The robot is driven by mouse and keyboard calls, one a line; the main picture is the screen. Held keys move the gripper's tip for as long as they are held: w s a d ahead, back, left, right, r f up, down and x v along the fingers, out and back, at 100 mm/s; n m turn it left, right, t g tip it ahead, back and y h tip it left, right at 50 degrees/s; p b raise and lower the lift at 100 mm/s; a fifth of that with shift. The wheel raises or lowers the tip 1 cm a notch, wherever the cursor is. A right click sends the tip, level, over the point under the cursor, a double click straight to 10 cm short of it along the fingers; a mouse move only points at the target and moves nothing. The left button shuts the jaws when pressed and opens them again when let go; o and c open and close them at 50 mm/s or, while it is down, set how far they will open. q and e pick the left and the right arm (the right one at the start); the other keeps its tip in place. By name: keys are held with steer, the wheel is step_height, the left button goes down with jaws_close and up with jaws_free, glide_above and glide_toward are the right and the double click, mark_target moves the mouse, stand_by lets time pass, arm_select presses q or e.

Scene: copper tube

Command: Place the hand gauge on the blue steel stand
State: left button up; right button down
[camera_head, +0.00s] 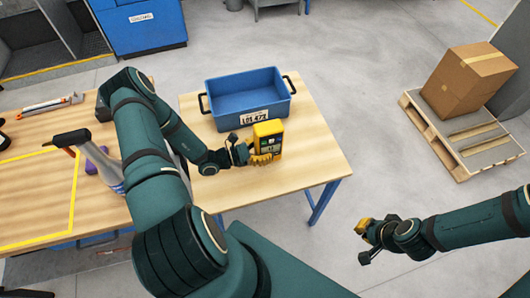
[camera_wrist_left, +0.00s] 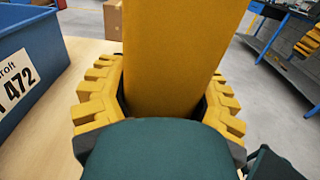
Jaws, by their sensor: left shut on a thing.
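The hand gauge (camera_head: 268,137) is a yellow handheld unit with a dark-marked front face. It stands upright at the wooden top of the small table with blue steel legs (camera_head: 305,165), which appears to be the blue steel stand. My left gripper (camera_head: 254,154) is shut on the gauge. In the left wrist view its yellow toothed fingers (camera_wrist_left: 165,95) lie on both sides of the gauge's yellow body (camera_wrist_left: 175,50). I cannot tell whether the gauge's base touches the tabletop. My right gripper (camera_head: 367,242) is open and empty, over the floor at right.
A blue bin (camera_head: 228,108) with a label stands on the same table, just behind the gauge. The tabletop right of the gauge is bare. A workbench (camera_head: 35,190) with tools adjoins at left. A cardboard box (camera_head: 468,80) sits on a pallet (camera_head: 490,143) at right.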

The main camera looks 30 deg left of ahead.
arm_select(q)
steer(key=shift+f+b, duration=0.3)
steer(key=shift+f, duration=1.6)
steer(key=shift+f, duration=0.2)
steer(key=o, duration=1.4)
steer(key=shift+c, duration=0.2)
steer(key=shift+r, duration=0.25)
steer(key=v, duration=0.7)
steer(key=shift+s+a, duration=0.2)
